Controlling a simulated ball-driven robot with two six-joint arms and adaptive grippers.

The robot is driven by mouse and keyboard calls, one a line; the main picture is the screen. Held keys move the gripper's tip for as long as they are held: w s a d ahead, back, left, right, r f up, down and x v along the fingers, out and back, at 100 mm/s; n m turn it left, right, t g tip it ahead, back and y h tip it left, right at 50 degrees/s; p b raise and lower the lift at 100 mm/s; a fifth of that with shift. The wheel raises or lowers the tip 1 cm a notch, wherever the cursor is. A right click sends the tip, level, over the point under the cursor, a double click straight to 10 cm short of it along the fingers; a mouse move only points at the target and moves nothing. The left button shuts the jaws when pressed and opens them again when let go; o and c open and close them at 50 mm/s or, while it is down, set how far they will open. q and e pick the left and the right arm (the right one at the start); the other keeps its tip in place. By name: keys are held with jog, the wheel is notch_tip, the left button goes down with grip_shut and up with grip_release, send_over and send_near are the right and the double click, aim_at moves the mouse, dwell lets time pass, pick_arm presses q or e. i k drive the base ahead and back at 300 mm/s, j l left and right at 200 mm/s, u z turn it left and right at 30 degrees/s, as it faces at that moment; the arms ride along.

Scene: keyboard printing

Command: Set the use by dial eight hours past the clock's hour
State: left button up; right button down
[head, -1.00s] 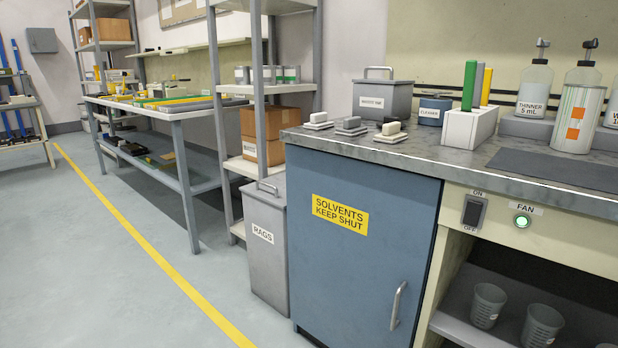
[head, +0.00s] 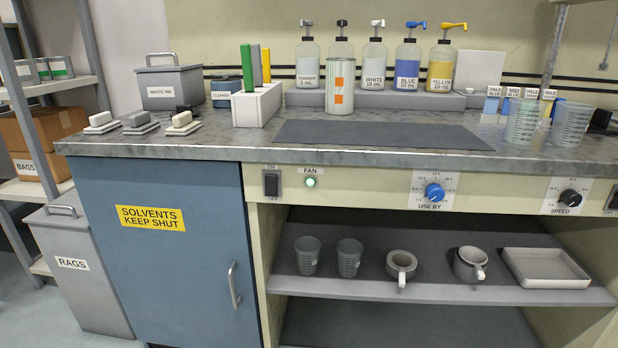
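The use by dial (head: 434,192) is a blue knob on a white scale plate, set in the cream front panel under the worktop. Its "USE BY" label sits below it, and the scale's hour marks are too small to read surely. The exact setting of the knob cannot be told. No clock shows in the head view. Neither of my grippers is in view.
A black speed dial (head: 569,198) is to the right; a fan switch (head: 272,183) and green fan light (head: 310,182) are to the left. Pump bottles (head: 373,68) and beakers (head: 523,122) stand on the worktop (head: 230,150). A blue cupboard (head: 170,260) is below left.

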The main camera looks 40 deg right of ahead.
aim_at(435, 192)
jog(key=z, duration=2.05)
